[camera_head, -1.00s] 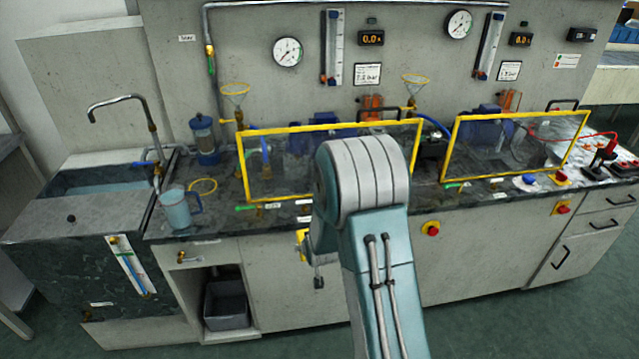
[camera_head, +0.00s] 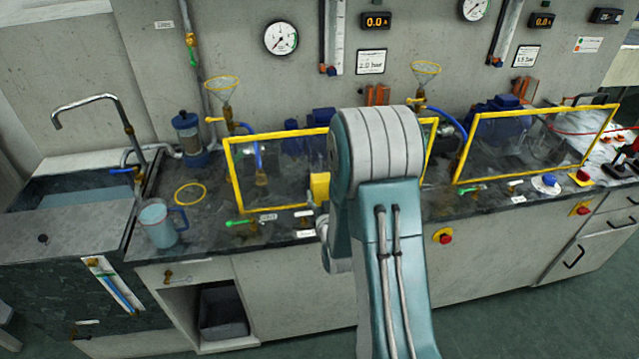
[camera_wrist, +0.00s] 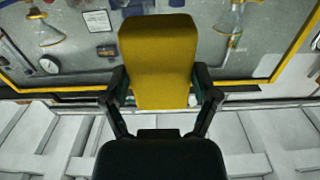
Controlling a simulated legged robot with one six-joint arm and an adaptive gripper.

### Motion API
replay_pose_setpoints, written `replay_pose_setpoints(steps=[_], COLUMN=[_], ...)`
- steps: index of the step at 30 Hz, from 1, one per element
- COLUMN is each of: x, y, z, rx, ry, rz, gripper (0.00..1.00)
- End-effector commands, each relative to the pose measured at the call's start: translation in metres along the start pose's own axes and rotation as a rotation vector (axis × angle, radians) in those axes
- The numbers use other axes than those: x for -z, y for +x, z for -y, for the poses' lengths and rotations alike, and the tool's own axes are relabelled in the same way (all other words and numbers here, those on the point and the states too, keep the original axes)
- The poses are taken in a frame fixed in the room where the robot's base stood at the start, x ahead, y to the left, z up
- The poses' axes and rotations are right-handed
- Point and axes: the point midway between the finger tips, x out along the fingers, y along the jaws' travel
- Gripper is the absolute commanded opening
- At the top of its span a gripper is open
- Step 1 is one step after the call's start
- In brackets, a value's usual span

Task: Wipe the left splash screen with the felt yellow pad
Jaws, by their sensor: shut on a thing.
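The left splash screen (camera_head: 228,175) is a clear pane in a yellow frame, standing upright on the dark counter. My arm hides part of its right side in the head view. The felt yellow pad (camera_wrist: 158,55) is between the two fingers of my gripper (camera_wrist: 160,88), which is shut on it. In the head view the pad (camera_head: 320,188) shows at the left edge of my arm, overlapping the screen's pane. I cannot tell whether it touches the pane. My gripper is hidden behind my arm in the head view.
The right splash screen (camera_head: 540,112) stands further right. A blue jug (camera_head: 158,226) and a yellow ring (camera_head: 190,194) lie left of the left screen. A green-handled valve (camera_head: 240,223) sits before it. A red button (camera_head: 444,237) is on the cabinet front.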

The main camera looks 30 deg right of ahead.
Motion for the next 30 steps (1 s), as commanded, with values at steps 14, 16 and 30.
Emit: replay_pose_setpoints(steps=[14, 16, 30], x=[0.000, 0.000, 0.000], y=[0.037, 0.043, 0.061], z=[0.000, -0.001, 0.000], rx=[0.001, 0.001, 0.001], ry=[0.001, 0.001, 0.001], rz=[-0.005, -0.005, -0.004], gripper=[0.39, 0.39, 0.39])
